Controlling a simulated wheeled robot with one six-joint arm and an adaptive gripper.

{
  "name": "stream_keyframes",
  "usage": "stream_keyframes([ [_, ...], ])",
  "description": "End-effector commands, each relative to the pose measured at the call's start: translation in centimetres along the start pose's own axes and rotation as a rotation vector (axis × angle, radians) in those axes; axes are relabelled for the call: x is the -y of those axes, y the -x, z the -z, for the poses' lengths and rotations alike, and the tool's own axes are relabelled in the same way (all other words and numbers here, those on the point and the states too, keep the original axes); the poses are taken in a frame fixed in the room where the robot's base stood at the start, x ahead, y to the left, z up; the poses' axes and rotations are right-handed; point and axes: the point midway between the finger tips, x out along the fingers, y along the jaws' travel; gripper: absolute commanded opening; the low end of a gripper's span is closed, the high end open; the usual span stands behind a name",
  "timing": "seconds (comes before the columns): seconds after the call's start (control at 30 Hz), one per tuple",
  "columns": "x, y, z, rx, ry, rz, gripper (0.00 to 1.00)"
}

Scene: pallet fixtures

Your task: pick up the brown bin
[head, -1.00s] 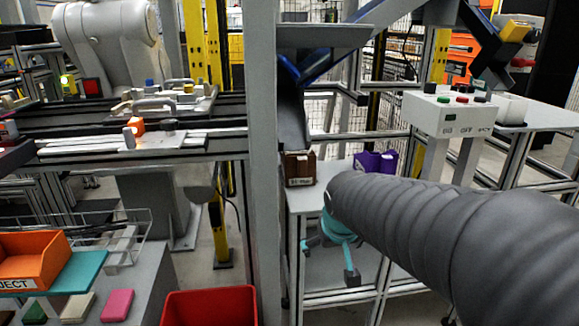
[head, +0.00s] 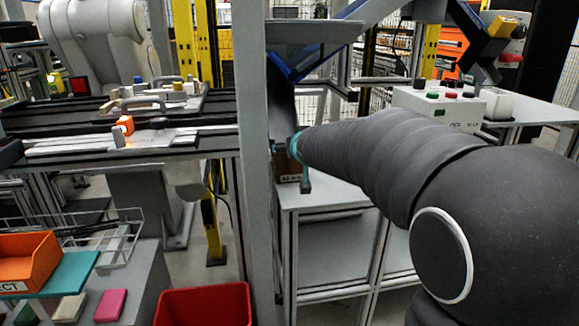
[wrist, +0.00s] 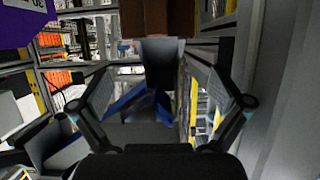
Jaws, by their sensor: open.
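The brown bin (head: 285,169) stands on a light grey table, just right of a tall grey post in the head view. My gripper partly covers it there. In the wrist view the brown bin (wrist: 158,18) is at the top middle, cut off by the picture edge. My gripper (head: 293,166) is at the bin in the head view, its teal-marked fingers spread. In the wrist view my gripper (wrist: 152,80) is open, with nothing held between its fingers. Whether a finger touches the bin I cannot tell.
A purple bin (wrist: 22,22) shows at the top left of the wrist view; my arm hides it in the head view. The grey post (head: 256,180) stands close left of the brown bin. A dark chute (head: 282,110) rises behind it. A button box (head: 440,108) stands right.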

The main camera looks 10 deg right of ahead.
Motion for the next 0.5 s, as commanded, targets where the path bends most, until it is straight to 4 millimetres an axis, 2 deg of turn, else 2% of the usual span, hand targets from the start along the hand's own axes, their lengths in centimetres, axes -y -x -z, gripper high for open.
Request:
stream_keyframes([
  [0.03,0.0,-1.2,-0.3,0.002,0.0,0.0,1.0],
  [0.2,0.0,-3.8,-0.2,0.002,0.0,-0.001,1.0],
  [0.5,-0.1,-5.7,-0.1,0.001,0.0,-0.001,1.0],
])
